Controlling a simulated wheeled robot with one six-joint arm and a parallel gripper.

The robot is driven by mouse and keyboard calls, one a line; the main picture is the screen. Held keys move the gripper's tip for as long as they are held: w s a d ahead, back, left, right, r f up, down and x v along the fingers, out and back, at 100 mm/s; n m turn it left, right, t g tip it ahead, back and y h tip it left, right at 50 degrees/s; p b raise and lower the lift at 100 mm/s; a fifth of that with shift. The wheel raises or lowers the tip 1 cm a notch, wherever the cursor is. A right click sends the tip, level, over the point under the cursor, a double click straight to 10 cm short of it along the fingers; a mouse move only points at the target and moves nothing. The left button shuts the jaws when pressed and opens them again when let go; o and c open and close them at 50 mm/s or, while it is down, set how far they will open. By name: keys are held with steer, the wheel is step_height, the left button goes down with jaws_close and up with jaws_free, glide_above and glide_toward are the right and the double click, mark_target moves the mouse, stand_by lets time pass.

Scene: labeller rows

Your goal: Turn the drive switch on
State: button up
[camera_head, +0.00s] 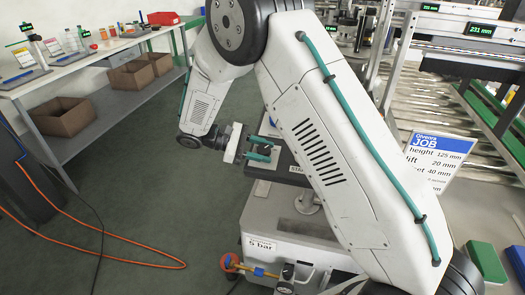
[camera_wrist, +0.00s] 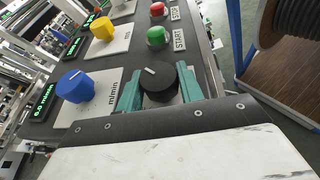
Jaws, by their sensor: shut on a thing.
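The drive switch, taken to be the black rotary knob (camera_wrist: 158,84) with a pale pointer line, sits on a dark control panel (camera_wrist: 112,105) in the wrist view. My gripper (camera_wrist: 160,88) has its two teal fingers on either side of the knob, shut on it. The pointer line slants up to the left. Any label at the knob is hidden by the fingers. In the head view my gripper (camera_head: 260,150) is at the panel (camera_head: 282,163), and the knob cannot be made out there.
On the panel are a green button (camera_wrist: 156,36) by a START label, a red button (camera_wrist: 158,9), a yellow knob (camera_wrist: 102,28) and a blue knob (camera_wrist: 75,86). A cable drum (camera_wrist: 288,38) stands right. An orange hose (camera_head: 110,236) lies on the floor; a job card (camera_head: 430,160) stands right.

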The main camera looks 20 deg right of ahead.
steer(key=shift+m+g+y, duration=0.5)
steer(key=shift+m+y, duration=0.1)
steer(key=o, duration=1)
steer(key=shift+a, duration=0.1)
steer(key=v, duration=0.7)
steer(key=shift+w+a, duration=0.2)
steer(key=shift+a, duration=0.15)
steer(key=shift+r, duration=0.15)
